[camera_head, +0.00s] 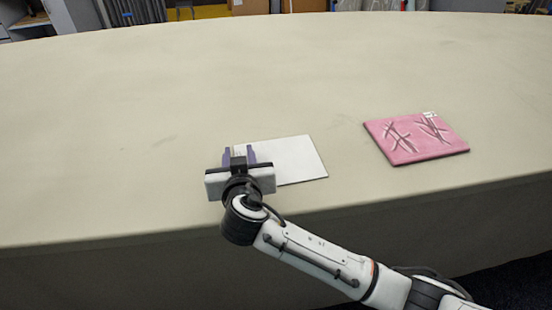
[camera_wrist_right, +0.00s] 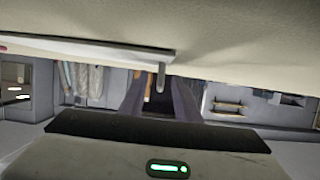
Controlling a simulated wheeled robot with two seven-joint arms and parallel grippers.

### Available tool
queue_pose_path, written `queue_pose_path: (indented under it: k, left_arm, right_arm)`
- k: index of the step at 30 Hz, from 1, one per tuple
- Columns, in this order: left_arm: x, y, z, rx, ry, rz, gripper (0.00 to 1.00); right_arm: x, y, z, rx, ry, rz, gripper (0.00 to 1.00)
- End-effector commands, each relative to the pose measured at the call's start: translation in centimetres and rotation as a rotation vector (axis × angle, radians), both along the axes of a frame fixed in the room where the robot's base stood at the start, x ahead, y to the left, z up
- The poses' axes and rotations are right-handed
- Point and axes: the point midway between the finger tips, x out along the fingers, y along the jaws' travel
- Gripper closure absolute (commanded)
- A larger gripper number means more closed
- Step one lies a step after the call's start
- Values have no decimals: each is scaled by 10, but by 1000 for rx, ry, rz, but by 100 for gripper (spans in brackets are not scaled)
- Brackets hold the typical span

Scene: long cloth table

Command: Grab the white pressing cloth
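The white pressing cloth (camera_head: 295,160) lies flat near the front edge of the table, looking like a thin white rectangle. My right gripper (camera_head: 239,154) is at its left end, with two purple fingers apart. One finger is just left of the cloth's left edge and the other overlaps the cloth in the picture. Contact cannot be told. In the right wrist view a pale slab that looks like the cloth (camera_wrist_right: 80,47) reaches in from the left, close to the spread fingers (camera_wrist_right: 158,98). My left gripper is not in view.
A pink patterned flat item (camera_head: 416,138) lies on the table to the right, apart from the cloth. The long beige table (camera_head: 120,120) is otherwise clear. Its front edge runs just below the cloth and gripper. Boxes and shelving stand beyond the far edge.

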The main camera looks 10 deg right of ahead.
Motion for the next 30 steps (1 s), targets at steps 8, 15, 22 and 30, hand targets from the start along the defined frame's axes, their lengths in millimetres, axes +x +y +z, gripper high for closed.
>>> queue_pose_path:
  k: [8, 15, 22, 30]
  left_arm:
    - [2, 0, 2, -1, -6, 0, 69]
    - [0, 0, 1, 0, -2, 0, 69]
    - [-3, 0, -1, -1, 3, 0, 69]
    - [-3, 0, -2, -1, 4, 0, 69]
  right_arm:
    - [0, 0, 0, 0, 0, 0, 94]
    - [0, 0, 0, 0, 0, 0, 100]
    - [0, 0, 9, 3, -1, -2, 100]
    - [0, 1, 62, 7, -3, -1, 100]
